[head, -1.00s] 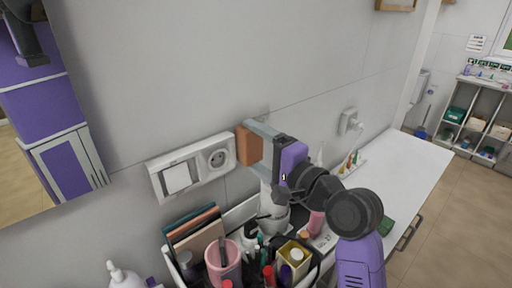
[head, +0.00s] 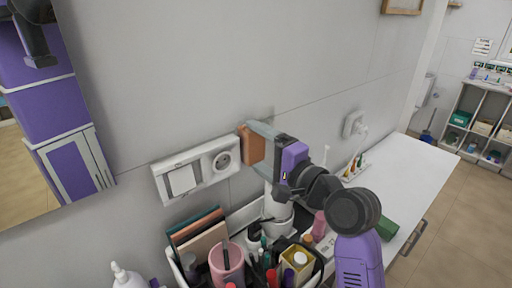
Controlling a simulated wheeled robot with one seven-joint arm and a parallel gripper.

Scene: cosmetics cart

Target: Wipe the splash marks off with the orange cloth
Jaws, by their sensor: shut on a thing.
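The orange cloth (head: 251,146) shows as a folded orange-brown pad against the tiled wall, just right of the socket panel. My gripper (head: 258,144) is shut on it and holds it upright at the wall; whether it presses on the wall I cannot tell. My purple and black wrist reaches in from the lower right. Splash marks are hard to make out; a faint darker grey patch shows on the wall (head: 268,115) just above the gripper fingers, partly hidden by them.
A white switch and socket panel (head: 196,170) is left of the cloth. Below stands a white cart tray (head: 244,214) crowded with a pink cup (head: 227,262), bottles and brushes. Another socket (head: 354,124) with a plug is to the right.

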